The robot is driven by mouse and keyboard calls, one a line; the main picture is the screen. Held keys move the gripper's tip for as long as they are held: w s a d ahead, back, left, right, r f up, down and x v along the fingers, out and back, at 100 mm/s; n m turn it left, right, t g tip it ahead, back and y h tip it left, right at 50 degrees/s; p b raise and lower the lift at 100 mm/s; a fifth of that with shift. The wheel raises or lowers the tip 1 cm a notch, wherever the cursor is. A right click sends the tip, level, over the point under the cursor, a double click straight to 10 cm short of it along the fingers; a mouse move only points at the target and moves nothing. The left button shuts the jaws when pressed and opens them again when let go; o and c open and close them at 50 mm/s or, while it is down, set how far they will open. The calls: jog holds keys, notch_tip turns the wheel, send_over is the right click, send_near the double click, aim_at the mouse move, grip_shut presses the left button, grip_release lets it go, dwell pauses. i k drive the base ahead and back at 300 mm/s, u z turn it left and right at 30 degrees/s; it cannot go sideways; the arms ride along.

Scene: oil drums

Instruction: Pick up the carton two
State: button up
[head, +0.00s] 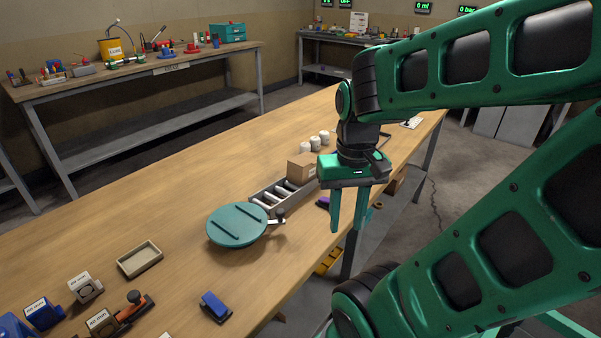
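A small brown cardboard carton (301,167) is on the wooden table, at the far end of a narrow grey tray or rack holding pale rollers (269,204). I cannot read a number on it, so I cannot tell if it is carton two. My green gripper (348,228) points down, to the right of the carton and apart from it. Its two fingers are spread with nothing visible between them. My gripper hides part of the table's right edge.
A round teal lid-like disc (236,224) is in front of the rack. Several white cylinders (315,142) stand behind the carton. A shallow tray (139,259), blue block (215,307) and labelled stamp-like items (86,287) lie nearer. The table's left middle (150,200) is clear.

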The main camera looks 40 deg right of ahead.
aim_at(299, 175)
jog(key=z, duration=0.05)
jog(key=k, duration=1.15)
jog(key=u, duration=0.25)
